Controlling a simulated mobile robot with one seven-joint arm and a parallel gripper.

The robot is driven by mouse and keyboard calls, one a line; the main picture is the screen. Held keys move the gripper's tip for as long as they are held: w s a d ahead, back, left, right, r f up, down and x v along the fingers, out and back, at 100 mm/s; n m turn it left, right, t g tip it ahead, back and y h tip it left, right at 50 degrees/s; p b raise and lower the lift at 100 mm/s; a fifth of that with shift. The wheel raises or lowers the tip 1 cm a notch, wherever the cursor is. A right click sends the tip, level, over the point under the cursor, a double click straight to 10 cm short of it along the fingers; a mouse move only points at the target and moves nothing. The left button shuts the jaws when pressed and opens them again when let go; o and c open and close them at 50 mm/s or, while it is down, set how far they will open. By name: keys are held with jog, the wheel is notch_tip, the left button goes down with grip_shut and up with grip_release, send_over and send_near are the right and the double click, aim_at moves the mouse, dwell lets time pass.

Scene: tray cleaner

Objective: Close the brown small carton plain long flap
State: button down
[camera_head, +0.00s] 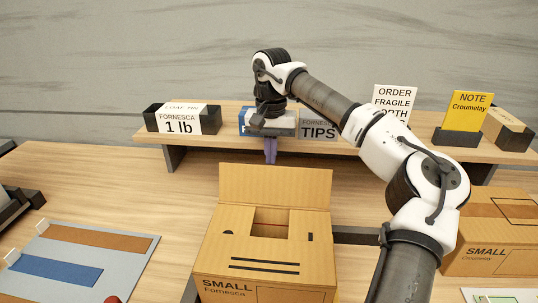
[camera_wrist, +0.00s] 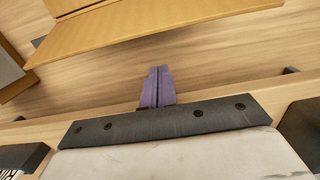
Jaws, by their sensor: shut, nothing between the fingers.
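The brown small carton (camera_head: 212,262) stands open on the table at the front centre in the head view, marked "SMALL Fornesca". Its plain long flap (camera_head: 275,187) stands up at the far side, leaning slightly back. The other top panels lie flat around a central opening. In the wrist view the flap (camera_wrist: 160,42) shows as a tan panel near the top. My gripper (camera_head: 270,158) points down behind the flap, its purple fingers shut and empty. In the wrist view the fingers (camera_wrist: 158,72) sit just short of the flap's edge, with wood showing between.
A raised shelf (camera_head: 230,135) behind my gripper carries a "1 lb" sign (camera_head: 182,119), a "TIPS" box (camera_head: 318,128) and a yellow note (camera_head: 466,111). A second small carton (camera_head: 490,262) stands at the right. A grey mat with coloured strips (camera_head: 85,235) lies at the left.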

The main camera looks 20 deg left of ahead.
aim_at(274, 186)
jog(key=shift+s+d+r+p, duration=0.15)
jog(key=shift+s+p, duration=0.05)
jog(key=shift+s, duration=0.4)
jog(key=shift+s+d+r+p, duration=0.15)
jog(key=shift+s+d+p, duration=0.1)
jog(key=shift+s, duration=0.35)
jog(key=shift+s+d+r+p, duration=0.1)
jog(key=shift+s+r+p, duration=0.1)
jog(key=shift+s, duration=0.4)
